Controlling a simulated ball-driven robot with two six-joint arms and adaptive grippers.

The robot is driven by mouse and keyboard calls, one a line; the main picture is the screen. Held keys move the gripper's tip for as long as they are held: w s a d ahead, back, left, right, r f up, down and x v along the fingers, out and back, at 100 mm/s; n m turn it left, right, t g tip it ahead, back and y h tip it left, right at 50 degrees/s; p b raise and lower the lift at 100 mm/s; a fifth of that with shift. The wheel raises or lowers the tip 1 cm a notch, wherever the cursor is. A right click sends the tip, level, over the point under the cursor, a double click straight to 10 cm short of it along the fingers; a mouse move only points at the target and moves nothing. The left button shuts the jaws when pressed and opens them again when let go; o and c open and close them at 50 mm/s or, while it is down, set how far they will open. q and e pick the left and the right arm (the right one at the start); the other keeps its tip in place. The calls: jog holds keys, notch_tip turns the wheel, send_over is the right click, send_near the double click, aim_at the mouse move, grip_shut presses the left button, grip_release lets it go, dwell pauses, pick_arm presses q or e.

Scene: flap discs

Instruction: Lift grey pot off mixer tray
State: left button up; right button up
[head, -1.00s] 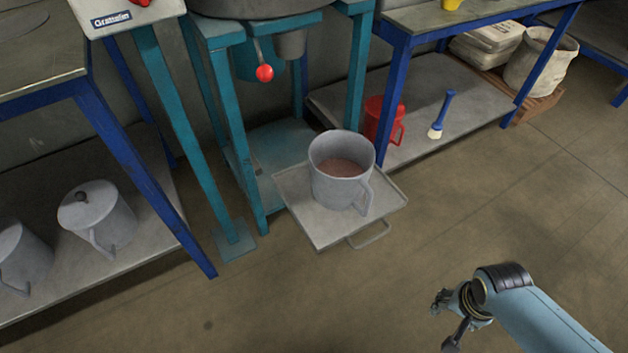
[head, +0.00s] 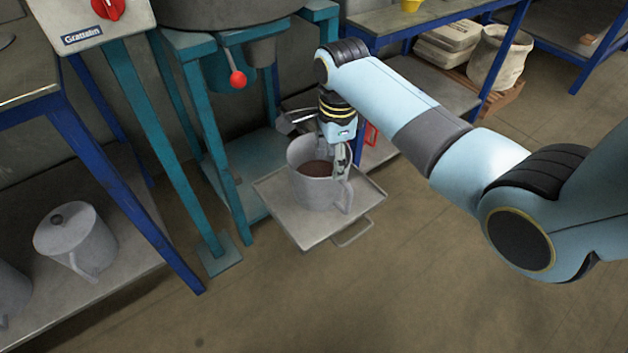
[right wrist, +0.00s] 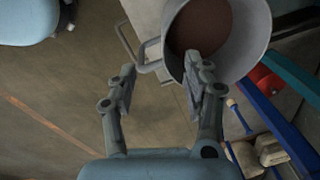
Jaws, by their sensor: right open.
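The grey pot (head: 304,192) stands upright on the mixer tray (head: 302,233), with brown material inside. Its handle is on the right side in the head view. My right gripper (head: 341,165) points down at the pot's handle side, close to the rim. In the right wrist view the right gripper (right wrist: 164,78) is open, one finger on each side of the handle (right wrist: 150,52) in the picture. One finger overlaps the wall of the pot (right wrist: 236,40); I cannot tell if it touches. My left gripper is not in view.
Teal mixer legs (head: 212,145) stand left of the tray, and a red ball knob (head: 237,79) hangs above. A red jug (right wrist: 262,80) is partly hidden by my arm in the head view. A lidded grey pot (head: 77,240) stands on the left shelf. The floor in front is clear.

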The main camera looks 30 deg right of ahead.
aim_at(324, 180)
pick_arm(q)
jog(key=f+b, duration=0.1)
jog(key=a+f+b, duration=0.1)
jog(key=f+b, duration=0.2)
jog(key=b, duration=0.1)
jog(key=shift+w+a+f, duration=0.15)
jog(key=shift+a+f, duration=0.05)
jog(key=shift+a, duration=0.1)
pick_arm(e)
notch_tip(324, 180, down, 10)
jog(key=shift+w+d+f, duration=0.2)
jog(key=shift+w+f, duration=0.05)
jog(key=shift+w, duration=0.15)
grip_shut()
jog(key=shift+w+r, duration=0.1)
